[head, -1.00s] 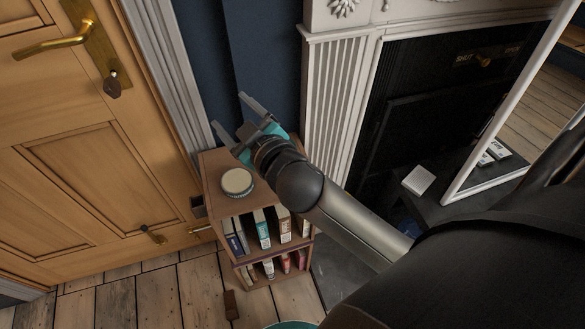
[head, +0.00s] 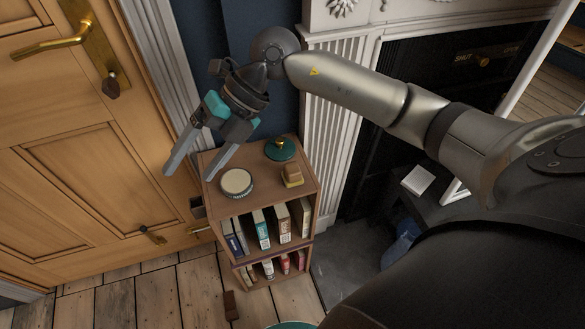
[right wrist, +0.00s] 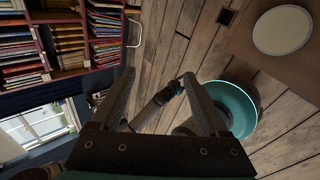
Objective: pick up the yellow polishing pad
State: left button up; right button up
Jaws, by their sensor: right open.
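The yellow polishing pad (head: 293,182) sits on top of the small wooden bookcase (head: 228,205), near its right side. A brown block-like part covers most of its top, so mainly its yellow lower edge shows. My right gripper (head: 187,177) is open and empty. Its fingers point down and left, above the bookcase's left edge and in front of the door frame, well left of the pad. In the right wrist view the open fingers (right wrist: 160,98) show with floor beyond them; the pad is not seen there. My left gripper does not show.
A round pale-lidded tin (head: 237,182) stands left of the pad; it also shows in the right wrist view (right wrist: 283,30). A green round item with a brass knob (head: 280,150) stands behind the pad. The door (head: 90,190) and white fireplace surround (head: 335,120) flank the bookcase.

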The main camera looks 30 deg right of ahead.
jog(key=w+d+f+h, duration=0.2)
jog(key=d+h, duration=0.3)
jog(key=d, duration=0.5)
jog(key=m+h, duration=0.2)
jog(key=h, duration=0.2)
send_over(293, 168)
jog(key=f+b, duration=0.1)
jog(key=f, duration=0.1)
jog(key=f+b, duration=0.1)
jog(key=f, duration=0.2)
jog(key=f+b, duration=0.1)
jog(key=f, duration=0.2)
jog(key=shift+w+a+f, duration=0.15)
jog(key=shift+w, duration=0.2)
jog(key=shift+s+f+b, duration=0.2)
jog(key=shift+f+b, duration=0.45)
jog(key=shift+f, duration=0.65)
jog(key=shift+s+f+b, duration=0.1)
jog(key=shift+f+b, duration=0.25)
jog(key=shift+f, duration=0.35)
jog(key=shift+f+b, duration=0.4)
jog(key=shift+f, duration=0.65)
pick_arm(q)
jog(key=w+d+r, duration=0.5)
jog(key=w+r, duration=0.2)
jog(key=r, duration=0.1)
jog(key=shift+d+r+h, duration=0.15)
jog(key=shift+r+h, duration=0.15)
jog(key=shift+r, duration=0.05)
